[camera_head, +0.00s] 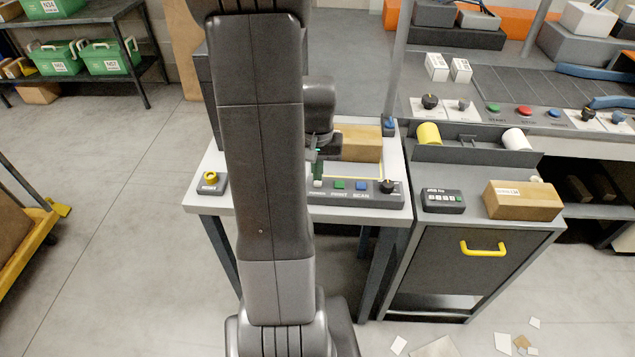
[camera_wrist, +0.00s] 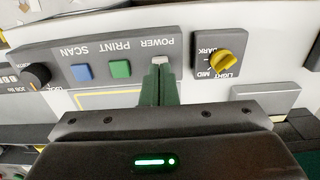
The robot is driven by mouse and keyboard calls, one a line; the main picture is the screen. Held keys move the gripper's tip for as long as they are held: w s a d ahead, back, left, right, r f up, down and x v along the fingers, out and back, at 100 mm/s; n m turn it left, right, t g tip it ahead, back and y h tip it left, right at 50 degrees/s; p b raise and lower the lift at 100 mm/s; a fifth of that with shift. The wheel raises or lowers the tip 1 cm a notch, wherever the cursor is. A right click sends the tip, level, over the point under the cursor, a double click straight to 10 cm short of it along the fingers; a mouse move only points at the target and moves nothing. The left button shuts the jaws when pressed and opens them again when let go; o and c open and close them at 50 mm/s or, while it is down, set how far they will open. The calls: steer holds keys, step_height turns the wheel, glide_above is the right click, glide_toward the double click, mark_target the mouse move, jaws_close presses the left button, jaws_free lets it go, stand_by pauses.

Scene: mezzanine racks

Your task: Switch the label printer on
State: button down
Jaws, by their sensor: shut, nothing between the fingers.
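The label printer's grey control panel (camera_head: 375,197) is at the front of the white-topped table, right of my arm. In the wrist view the panel (camera_wrist: 98,56) appears upside down, with labels POWER, PRINT and SCAN. The white POWER switch (camera_wrist: 160,60) is right at the tips of my gripper (camera_wrist: 160,71); the switch also shows in the head view (camera_head: 318,183). A green PRINT button (camera_wrist: 120,69) and a blue SCAN button (camera_wrist: 82,73) sit beside it. My gripper is shut and empty. I cannot tell whether it touches the switch, whose lower part is hidden.
A yellow knob (camera_wrist: 222,63) on a separate small box stands beside the panel. A black knob (camera_head: 388,186) is at the panel's other end. A cardboard box (camera_head: 358,143) lies behind the panel. A grey cabinet (camera_head: 478,262) with a yellow handle stands to the right.

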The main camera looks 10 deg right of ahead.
mark_target(318, 184)
steer(key=shift+f+b, duration=0.75)
steer(key=shift+f, duration=0.15)
stand_by(0.9)
steer(key=shift+r+p, duration=2.8)
steer(key=shift+r, duration=0.75)
steer(key=shift+f, duration=0.15)
step_height(318, 184, down, 7)
steer(key=b, duration=0.5)
steer(key=shift+b, duration=0.35)
steer(key=shift+r, duration=0.2)
